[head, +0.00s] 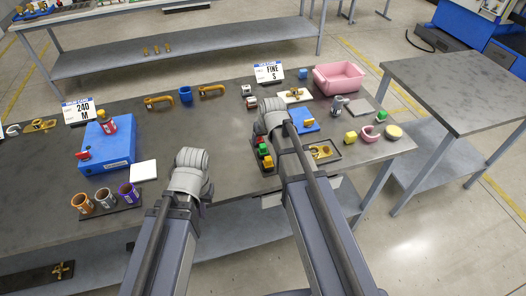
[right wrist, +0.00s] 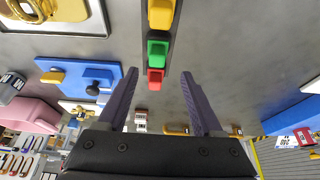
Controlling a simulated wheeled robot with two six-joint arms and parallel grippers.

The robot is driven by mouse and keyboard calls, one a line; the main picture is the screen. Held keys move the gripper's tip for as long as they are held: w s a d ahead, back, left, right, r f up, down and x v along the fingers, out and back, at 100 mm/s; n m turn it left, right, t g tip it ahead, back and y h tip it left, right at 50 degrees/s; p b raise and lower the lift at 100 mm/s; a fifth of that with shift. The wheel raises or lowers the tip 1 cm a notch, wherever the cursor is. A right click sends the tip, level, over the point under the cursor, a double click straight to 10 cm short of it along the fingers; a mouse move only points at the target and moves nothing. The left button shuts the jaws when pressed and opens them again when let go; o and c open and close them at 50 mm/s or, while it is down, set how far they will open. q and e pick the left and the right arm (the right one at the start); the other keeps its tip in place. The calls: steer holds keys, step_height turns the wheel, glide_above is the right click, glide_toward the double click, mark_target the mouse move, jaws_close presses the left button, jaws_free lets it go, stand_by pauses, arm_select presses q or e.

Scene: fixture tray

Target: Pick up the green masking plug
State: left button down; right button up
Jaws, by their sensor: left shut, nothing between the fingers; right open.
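A green plug (right wrist: 158,54) sits in a dark strip holder in the right wrist view, between a yellow plug (right wrist: 161,14) and a red plug (right wrist: 155,79). In the head view the green plug (head: 263,151) is beside my right arm, which covers part of the holder. My right gripper (right wrist: 159,76) is open and empty, its two fingers apart on either side of the strip's red end in the picture. In the head view the right wrist (head: 272,116) hides its fingers. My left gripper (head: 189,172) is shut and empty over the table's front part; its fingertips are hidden.
A blue case (head: 107,148), a white block (head: 143,170) and a cup rack (head: 110,207) stand left. A pink bin (head: 339,78), a blue fixture (right wrist: 78,76), a tray (head: 336,153) and a green block (head: 382,115) lie right. The middle table is mostly clear.

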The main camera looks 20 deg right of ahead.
mark_target(263, 146)
steer(key=shift+d+b+x, duration=0.1)
steer(key=shift+b+x, duration=1.15)
steer(key=shift+x, duration=0.05)
steer(key=shift+d+b+x, duration=0.15)
steer(key=shift+b+x, duration=1.1)
steer(key=shift+x, duration=0.1)
steer(key=shift+s, duration=0.2)
steer(key=shift+c, duration=0.3)
jaws_close()
steer(key=shift+r, duration=0.1)
step_height(263, 146, up, 10)
steer(key=p, duration=1)
